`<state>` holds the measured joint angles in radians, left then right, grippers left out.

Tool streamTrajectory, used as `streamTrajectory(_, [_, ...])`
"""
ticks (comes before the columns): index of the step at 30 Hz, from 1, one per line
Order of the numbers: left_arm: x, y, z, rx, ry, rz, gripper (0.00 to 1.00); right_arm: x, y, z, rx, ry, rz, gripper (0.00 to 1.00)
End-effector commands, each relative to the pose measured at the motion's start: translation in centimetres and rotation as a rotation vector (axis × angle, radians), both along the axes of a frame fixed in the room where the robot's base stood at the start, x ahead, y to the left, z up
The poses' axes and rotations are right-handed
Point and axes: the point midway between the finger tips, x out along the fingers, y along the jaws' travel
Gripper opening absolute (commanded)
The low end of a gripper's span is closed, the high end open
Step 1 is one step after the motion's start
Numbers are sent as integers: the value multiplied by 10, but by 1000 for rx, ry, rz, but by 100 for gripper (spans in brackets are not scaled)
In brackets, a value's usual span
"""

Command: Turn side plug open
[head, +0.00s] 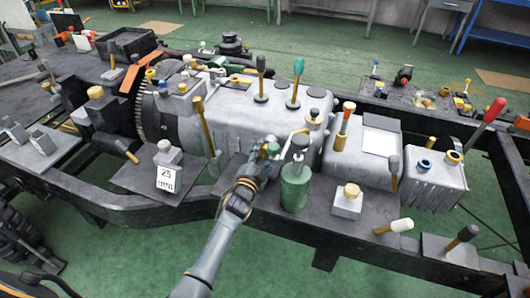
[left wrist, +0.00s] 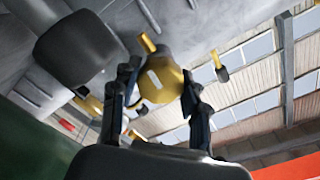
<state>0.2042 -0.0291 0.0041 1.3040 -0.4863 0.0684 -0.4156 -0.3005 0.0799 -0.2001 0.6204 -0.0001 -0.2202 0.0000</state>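In the left wrist view, a rounded yellow plug-like part (left wrist: 158,82) with a pale slot and a short stub stands between the two dark fingers of my left gripper (left wrist: 162,92). The fingers are apart, one on each side of it. Whether they touch it cannot be told. In the head view, my left gripper (head: 262,164) reaches up to the near side of the grey gearbox (head: 237,119), beside a green knob (head: 271,148). The yellow part is hidden there. My right gripper is not in view.
A green cylinder (head: 294,190) stands just right of my left gripper. A block marked 25 mm (head: 167,179) is to the left. The dark chassis rail (head: 140,213) runs in front.

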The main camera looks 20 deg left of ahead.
Motion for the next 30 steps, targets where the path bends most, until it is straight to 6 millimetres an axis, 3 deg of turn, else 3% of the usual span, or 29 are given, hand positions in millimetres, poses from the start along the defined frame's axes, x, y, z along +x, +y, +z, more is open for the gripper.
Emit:
streamTrajectory(3, [0,0,-1,1,1,0,66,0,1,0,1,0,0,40])
streamTrajectory(14, [-5,0,0,2,0,0,66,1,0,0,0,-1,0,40])
streamTrajectory(17, [-16,1,-1,2,1,0,66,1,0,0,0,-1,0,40])
streamTrajectory(30, [-103,4,-1,1,3,0,66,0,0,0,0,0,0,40])
